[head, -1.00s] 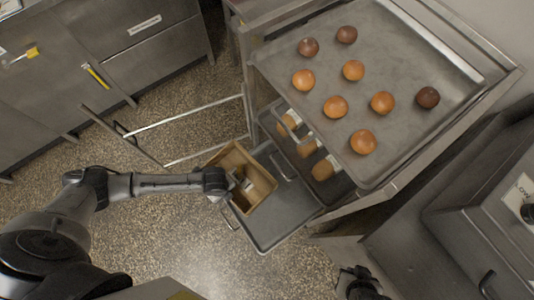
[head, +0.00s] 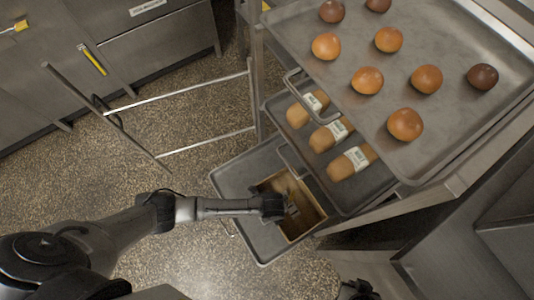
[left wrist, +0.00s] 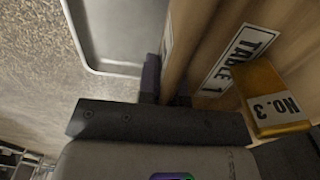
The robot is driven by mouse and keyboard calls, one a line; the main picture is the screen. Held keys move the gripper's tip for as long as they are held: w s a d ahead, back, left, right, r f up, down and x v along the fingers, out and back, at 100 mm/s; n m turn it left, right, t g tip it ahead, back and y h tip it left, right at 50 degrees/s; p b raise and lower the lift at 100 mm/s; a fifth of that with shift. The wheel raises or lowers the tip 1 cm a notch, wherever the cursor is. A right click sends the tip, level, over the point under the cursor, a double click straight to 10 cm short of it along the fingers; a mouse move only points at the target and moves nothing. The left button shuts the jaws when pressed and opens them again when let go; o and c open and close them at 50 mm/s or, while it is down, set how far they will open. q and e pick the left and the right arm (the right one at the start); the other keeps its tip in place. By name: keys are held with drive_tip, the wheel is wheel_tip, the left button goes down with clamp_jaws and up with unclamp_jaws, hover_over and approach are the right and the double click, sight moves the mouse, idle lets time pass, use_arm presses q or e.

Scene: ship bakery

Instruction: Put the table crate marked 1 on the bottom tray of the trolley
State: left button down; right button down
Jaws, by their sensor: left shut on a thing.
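The wooden crate (head: 309,236) is over the right part of the trolley's pulled-out bottom tray (head: 256,243), close to the middle tray's edge. Whether its base touches the tray I cannot tell. In the left wrist view the crate wall (left wrist: 205,55) carries a "TABLE 1" label. My left gripper (head: 290,209) is shut on the crate's wall; its dark fingers (left wrist: 165,85) straddle the wall in the wrist view. My right gripper (head: 357,291) is at the bottom edge, partly cut off; its jaws are unclear.
The middle tray (head: 348,205) holds several labelled loaves. The top tray (head: 455,120) holds several buns and overhangs the right side. A yellow block marked "NO. 3" (left wrist: 268,98) shows beside the crate label. An open trolley door frame (head: 180,97) stands left; speckled floor lies clear.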

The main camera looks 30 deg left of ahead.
use_arm(q)
drive_tip(key=a+f+b, duration=0.1)
drive_tip(key=a+f, duration=0.1)
drive_tip(key=a, duration=0.1)
drive_tip(key=s+a+f+b, duration=0.1)
drive_tip(key=a+f+b, duration=0.1)
drive_tip(key=a, duration=0.1)
drive_tip(key=s+a+f+b, duration=0.1)
drive_tip(key=a+f+b, duration=0.1)
drive_tip(key=a, duration=0.2)
drive_tip(key=shift+s+f, duration=0.15)
drive_tip(key=shift+f, duration=0.1)
drive_tip(key=shift+s+a+f, duration=0.1)
drive_tip(key=shift+a+f, duration=0.2)
drive_tip(key=shift+a, duration=0.35)
wheel_tip(320, 180, down, 4)
drive_tip(key=b, duration=0.3)
drive_tip(key=shift+f, duration=0.1)
drive_tip(key=c, duration=1.7)
unclamp_jaws()
drive_tip(key=shift+c, duration=0.2)
drive_tip(key=o, duration=0.5)
drive_tip(key=shift+c, duration=0.2)
